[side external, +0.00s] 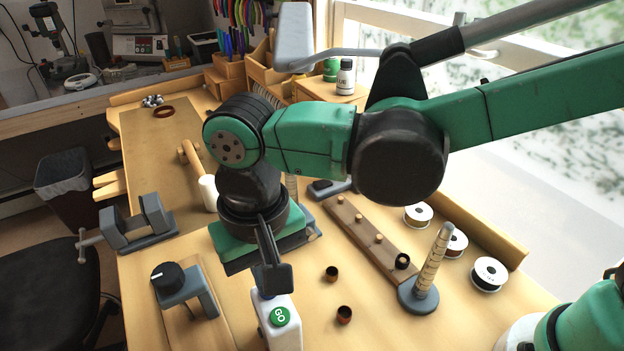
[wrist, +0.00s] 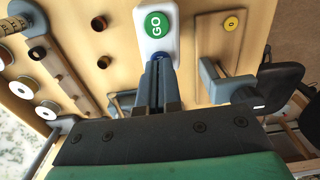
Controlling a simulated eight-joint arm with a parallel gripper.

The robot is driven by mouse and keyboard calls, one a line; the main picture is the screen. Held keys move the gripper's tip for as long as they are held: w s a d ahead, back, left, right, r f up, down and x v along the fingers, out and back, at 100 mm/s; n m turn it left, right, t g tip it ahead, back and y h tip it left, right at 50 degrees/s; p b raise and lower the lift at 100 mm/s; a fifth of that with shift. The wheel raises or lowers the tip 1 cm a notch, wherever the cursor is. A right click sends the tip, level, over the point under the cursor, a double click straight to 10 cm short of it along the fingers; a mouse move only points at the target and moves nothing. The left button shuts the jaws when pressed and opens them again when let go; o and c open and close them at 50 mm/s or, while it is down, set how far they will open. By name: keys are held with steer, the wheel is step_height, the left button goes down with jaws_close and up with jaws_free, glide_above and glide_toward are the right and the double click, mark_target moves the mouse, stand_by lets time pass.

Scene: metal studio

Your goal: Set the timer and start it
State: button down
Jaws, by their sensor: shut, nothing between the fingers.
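A black knob (side external: 168,277) with a white pointer line is mounted on a grey bracket (side external: 190,297) on a wooden board at the front left. A yellow disc marked 0 (wrist: 231,23) lies on the board in the wrist view. A white box (side external: 284,336) with a green GO button (side external: 280,317) stands to the right of the board; the button also shows in the wrist view (wrist: 157,24). My gripper (side external: 274,286) is shut and empty, pointing down right by the box's near end in the wrist view (wrist: 158,80). Whether it touches the box is unclear.
A grey vise (side external: 138,225) is at the left table edge. A pegged wooden rail (side external: 368,238), a ring-marked post (side external: 430,270) and several wire spools (side external: 490,273) stand to the right. Two small dark rings (side external: 344,314) lie on the table right of the box.

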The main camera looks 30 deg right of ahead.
steer(key=shift+f, duration=0.25)
steer(key=shift+f, duration=0.75)
step_height(320, 180, up, 8)
steer(key=shift+w+r, duration=0.1)
steer(key=shift+r, duration=0.45)
steer(key=shift+r, duration=0.1)
stand_by(0.3)
step_height(320, 180, up, 6)
steer(key=shift+r, duration=0.25)
